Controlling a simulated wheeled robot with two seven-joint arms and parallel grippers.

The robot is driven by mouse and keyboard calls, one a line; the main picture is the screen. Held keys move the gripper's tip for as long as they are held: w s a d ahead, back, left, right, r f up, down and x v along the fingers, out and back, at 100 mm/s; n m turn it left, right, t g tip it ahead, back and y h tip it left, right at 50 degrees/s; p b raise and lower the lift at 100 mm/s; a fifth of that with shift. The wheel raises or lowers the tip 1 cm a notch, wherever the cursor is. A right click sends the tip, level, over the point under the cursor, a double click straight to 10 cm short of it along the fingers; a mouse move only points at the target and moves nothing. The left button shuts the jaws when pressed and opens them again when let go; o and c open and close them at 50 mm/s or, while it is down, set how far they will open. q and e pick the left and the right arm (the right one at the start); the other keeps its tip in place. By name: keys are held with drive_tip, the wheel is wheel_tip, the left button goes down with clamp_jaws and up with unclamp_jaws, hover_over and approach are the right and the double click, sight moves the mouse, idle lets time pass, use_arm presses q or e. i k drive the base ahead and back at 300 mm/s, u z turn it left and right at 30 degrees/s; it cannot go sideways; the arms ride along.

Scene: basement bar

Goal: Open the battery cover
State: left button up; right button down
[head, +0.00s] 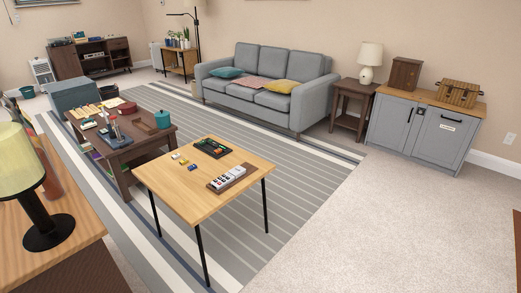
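A light wooden table (165,187) with black legs stands in the middle of the view. Near its right side lies a pale device (227,178) with dark and red details, on or against a brown piece (246,170). It may be the battery-powered thing, but I cannot make out a battery cover at this size. A dark tray (212,147) with green and coloured parts lies farther back on the table. Several small yellow and blue pieces (184,162) lie to its left. Neither of my grippers is in view.
A dark coffee table (150,139) with clutter stands behind and left. A grey sofa (262,95) is at the back, grey cabinets (430,130) at right. A lamp (35,190) stands on a wooden surface at near left. Carpet (380,220) to the right is clear.

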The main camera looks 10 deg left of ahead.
sight(238, 171)
drive_tip(key=u, duration=0.4)
drive_tip(key=i, duration=1.85)
drive_tip(key=u, duration=1)
